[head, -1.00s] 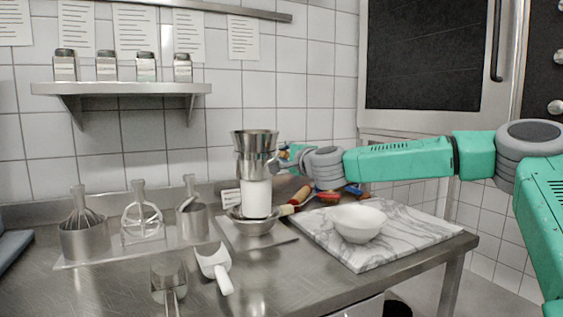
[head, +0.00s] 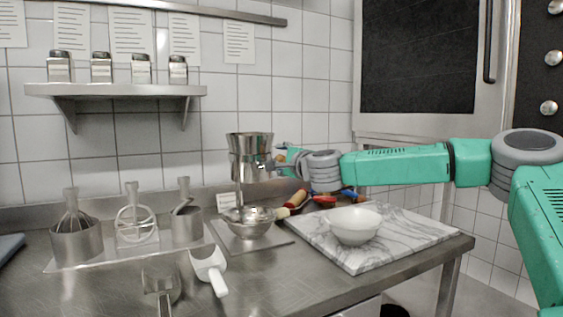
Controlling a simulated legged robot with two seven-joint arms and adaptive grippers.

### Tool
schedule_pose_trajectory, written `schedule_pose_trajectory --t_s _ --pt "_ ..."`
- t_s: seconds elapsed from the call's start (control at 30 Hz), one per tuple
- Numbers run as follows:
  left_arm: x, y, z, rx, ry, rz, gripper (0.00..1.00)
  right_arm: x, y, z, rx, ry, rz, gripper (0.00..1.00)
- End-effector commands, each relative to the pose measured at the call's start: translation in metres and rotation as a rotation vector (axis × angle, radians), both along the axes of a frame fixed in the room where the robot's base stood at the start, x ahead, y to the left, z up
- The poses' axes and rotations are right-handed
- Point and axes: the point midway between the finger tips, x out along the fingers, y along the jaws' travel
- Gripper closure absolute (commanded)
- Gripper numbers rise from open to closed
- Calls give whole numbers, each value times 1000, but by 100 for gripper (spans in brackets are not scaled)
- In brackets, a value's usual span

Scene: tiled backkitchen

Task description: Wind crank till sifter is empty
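The metal sifter (head: 249,144) is held upright on a thin post above a small metal bowl (head: 249,229). No white stream shows between them now. The sifter's inside is hidden from this angle. My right gripper (head: 281,162) is at the sifter's right side, where the crank would be. Its fingers are small and partly hidden, so I cannot tell whether they are closed on the crank. My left gripper is not in view.
A white bowl (head: 355,226) stands on a marble slab (head: 421,231) to the right. Red-handled tools (head: 323,199) lie behind it. A white scoop (head: 210,268) and a metal scoop (head: 161,283) lie in front. Metal pots with whisks (head: 76,240) stand left.

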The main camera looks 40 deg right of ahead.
Motion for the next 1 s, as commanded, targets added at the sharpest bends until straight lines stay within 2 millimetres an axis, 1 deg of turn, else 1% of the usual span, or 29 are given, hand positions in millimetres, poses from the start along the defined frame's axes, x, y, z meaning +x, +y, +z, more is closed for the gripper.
schedule_pose_trajectory --t_s 0.27,0.37,0.47,0.7,0.8,0.9,1.0 --pt "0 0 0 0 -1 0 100 0 -3 0 1 0 -3 60" --pt "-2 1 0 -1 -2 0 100 -6 -2 0 2 -2 -3 60" --pt "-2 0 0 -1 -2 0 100 -19 0 1 4 -3 -3 60" --pt "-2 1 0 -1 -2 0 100 -69 13 2 6 -6 0 60" --pt "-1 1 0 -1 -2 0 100 -87 18 2 5 -4 0 60" --pt "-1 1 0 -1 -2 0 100 -100 21 2 3 -3 -2 60" --pt "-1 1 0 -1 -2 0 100 -109 23 1 3 -1 -2 60"
